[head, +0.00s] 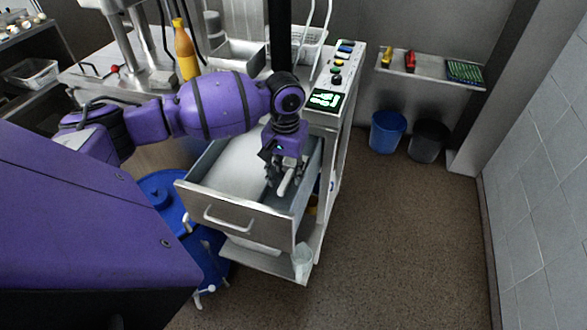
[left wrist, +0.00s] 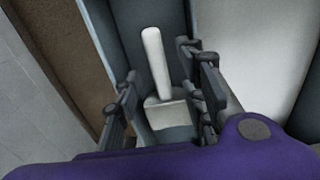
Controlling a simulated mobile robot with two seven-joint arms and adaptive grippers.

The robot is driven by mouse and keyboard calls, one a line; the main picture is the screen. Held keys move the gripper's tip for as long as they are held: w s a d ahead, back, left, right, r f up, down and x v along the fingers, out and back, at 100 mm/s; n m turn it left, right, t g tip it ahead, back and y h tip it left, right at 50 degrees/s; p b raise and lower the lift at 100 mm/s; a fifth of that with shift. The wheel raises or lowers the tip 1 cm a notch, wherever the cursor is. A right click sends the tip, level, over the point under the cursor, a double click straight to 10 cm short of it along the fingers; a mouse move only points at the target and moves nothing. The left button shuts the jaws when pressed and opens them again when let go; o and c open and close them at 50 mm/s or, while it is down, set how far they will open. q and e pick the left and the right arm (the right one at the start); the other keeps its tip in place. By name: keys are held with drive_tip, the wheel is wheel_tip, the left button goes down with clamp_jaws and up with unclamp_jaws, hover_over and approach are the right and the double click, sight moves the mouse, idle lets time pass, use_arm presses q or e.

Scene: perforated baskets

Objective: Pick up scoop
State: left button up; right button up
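The scoop (left wrist: 153,58) is white with a long rounded handle and a squarish body. It lies at the side of an open metal drawer (head: 235,224), and in the head view only a small pale part of it (head: 285,187) shows below my gripper. My left gripper (head: 279,180) points down into the drawer over the scoop. In the left wrist view its fingers (left wrist: 160,66) are apart, one on each side of the scoop; I cannot tell whether either touches it. My right gripper is in neither view.
The drawer walls stand close around my left gripper. A control panel (head: 336,76) is on the counter above the drawer. An orange bottle (head: 186,52) stands behind my arm. Blue (head: 387,132) and black (head: 428,140) bins stand by the wall. The floor to the right is clear.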

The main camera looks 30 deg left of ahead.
use_arm(q)
wheel_tip(320, 180, down, 2)
drive_tip(key=shift+f, duration=0.25)
drive_tip(key=shift+c, duration=0.5)
drive_tip(key=c, duration=0.9)
clamp_jaws()
drive_tip(key=shift+r, duration=0.65)
drive_tip(key=s+d+r, duration=0.2)
drive_tip(key=s+r, duration=0.1)
drive_tip(key=s+d+r+p, duration=0.1)
drive_tip(key=s+d+r, duration=0.1)
drive_tip(key=s+r, duration=0.2)
drive_tip(key=s+d+r+p, duration=0.1)
drive_tip(key=s+d+r, duration=0.2)
drive_tip(key=r, duration=0.1)
drive_tip(key=shift+s+r, duration=0.1)
drive_tip(key=shift+s, duration=0.2)
drive_tip(key=shift+s+d+r, duration=0.2)
drive_tip(key=shift+s+d, duration=0.15)
drive_tip(key=shift+s, duration=0.25)
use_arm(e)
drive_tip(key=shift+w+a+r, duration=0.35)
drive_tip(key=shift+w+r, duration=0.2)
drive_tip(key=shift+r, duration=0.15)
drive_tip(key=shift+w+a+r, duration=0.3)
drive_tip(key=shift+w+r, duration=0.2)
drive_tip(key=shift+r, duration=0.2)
